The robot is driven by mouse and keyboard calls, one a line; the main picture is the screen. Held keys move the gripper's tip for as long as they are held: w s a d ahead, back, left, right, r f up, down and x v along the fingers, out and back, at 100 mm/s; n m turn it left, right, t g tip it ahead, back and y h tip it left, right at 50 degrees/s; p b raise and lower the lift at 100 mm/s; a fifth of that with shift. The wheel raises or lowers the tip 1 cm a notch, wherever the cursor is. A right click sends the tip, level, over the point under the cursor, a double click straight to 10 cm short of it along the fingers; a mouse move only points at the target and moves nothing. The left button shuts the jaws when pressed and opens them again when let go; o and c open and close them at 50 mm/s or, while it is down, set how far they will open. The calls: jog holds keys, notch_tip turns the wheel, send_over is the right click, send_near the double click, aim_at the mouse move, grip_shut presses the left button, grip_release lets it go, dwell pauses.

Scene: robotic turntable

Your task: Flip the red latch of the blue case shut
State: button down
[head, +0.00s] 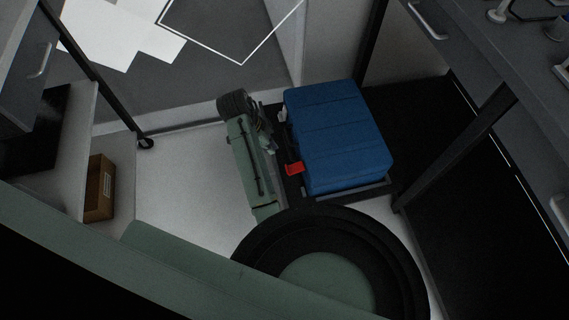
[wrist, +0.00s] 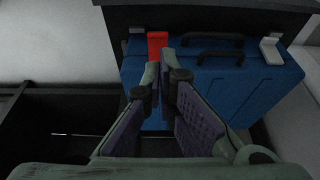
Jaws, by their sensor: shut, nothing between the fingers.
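The blue case (head: 345,130) stands on a dark surface in the head view. It also fills the upper middle of the wrist view (wrist: 255,95). Its red latch (head: 294,168) sticks out from the case's left side in the head view. In the wrist view the red latch (wrist: 157,45) stands out near the case's far edge, left of the black handle (wrist: 213,57). My gripper (wrist: 167,66) is shut and empty, its fingertips close to the red latch's lower end. I cannot tell whether they touch it.
A light grey latch (wrist: 271,50) sits right of the handle on the case. A cardboard box (head: 100,188) lies on a shelf at left. Dark table legs (head: 455,150) and a counter (head: 490,50) stand at right. Pale floor (head: 180,185) is clear left of my arm.

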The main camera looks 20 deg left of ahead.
aim_at(286, 167)
jog(key=shift+f, duration=0.1)
jog(key=x, duration=1.3)
jog(key=shift+w+d+f+p, duration=0.1)
jog(key=shift+w+f+p, duration=0.1)
jog(key=shift+f+p, duration=0.15)
jog(key=shift+f, duration=0.1)
jog(key=shift+f+h+b, duration=0.1)
jog(key=shift+h+b, duration=0.2)
jog(key=shift+b, duration=0.3)
